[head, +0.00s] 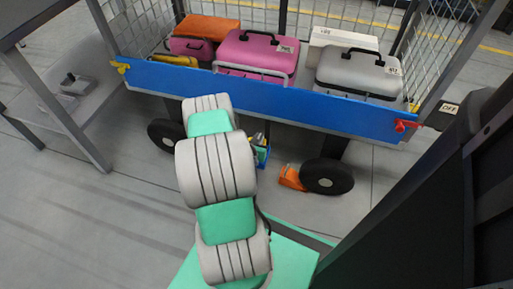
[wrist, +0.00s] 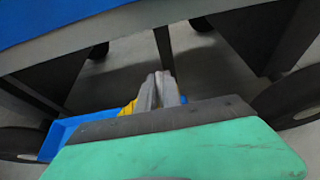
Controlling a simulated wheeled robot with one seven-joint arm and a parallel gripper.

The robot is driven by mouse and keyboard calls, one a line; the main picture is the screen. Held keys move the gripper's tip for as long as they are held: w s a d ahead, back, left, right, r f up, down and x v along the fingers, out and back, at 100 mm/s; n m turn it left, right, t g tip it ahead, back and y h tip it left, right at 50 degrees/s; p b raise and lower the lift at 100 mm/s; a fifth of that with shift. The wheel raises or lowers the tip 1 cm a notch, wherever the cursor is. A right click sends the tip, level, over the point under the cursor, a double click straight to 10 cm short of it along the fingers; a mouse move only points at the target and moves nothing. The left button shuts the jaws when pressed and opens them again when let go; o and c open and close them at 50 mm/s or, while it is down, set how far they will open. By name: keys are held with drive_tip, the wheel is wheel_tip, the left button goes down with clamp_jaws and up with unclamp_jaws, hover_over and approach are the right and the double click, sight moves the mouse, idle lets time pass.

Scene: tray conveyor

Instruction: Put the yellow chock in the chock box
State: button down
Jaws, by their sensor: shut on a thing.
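My gripper (wrist: 158,84) is shut, with its grey fingers close together low under the cart in the wrist view. A yellow patch, which I take for the yellow chock (wrist: 128,109), shows just left of the fingers; most of it is hidden. The blue chock box (wrist: 85,124) lies behind and to the left of the fingers, partly covered by my gripper's body.
The cart's blue side panel (head: 270,95) spans above, with several cases on the cart. Black wheels stand left (head: 166,133) and right (head: 327,177). An orange chock (head: 292,178) sits against the right wheel. A grey table (head: 70,95) is at left.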

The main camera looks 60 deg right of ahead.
drive_tip(key=shift+w+d+f+b, duration=0.1)
drive_tip(key=shift+w+f+b, duration=0.15)
drive_tip(key=shift+f+b, duration=0.5)
drive_tip(key=shift+w+d+f+b, duration=0.1)
drive_tip(key=shift+w+f+b, duration=0.1)
drive_tip(key=shift+f, duration=1.05)
drive_tip(key=c, duration=1.5)
unclamp_jaws()
